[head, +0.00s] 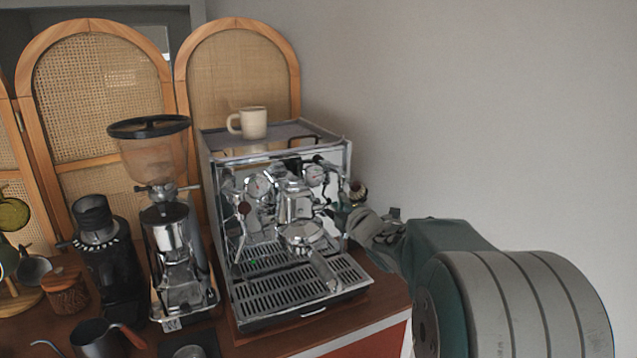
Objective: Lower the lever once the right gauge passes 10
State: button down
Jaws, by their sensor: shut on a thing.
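The chrome espresso machine (290,150) stands on the wooden cart. Its right gauge (316,174) is a small round dial high on the front panel; its needle is too small to read. The left gauge (259,186) sits beside the group head (297,205). My gripper (345,216) is at the right side of the machine's front, just right of the group head. It is shut on the lever, which the fingers mostly hide, so its angle cannot be told.
A dark knob (358,191) is just above my gripper. A beige mug (252,123) stands on top of the machine. A grinder (172,230) is on the left. The right is bare wall.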

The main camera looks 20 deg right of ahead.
jog(key=shift+f, duration=3.95)
jog(key=s, duration=0.8)
jog(key=shift+s+d+r, duration=0.15)
jog(key=shift+s+r, duration=0.1)
jog(key=shift+r, duration=0.2)
jog(key=s+a+f+m+g, duration=0.1)
jog(key=s+a+m+g, duration=0.5)
jog(key=s, duration=0.6)
jog(key=s+a+f+m+g, duration=0.1)
jog(key=s+a+m+g, duration=0.5)
jog(key=s+a+m, duration=0.5)
jog(key=shift+s+a+f+m+h, duration=0.25)
jog(key=shift+s+m, duration=0.45)
jog(key=shift+s, duration=0.5)
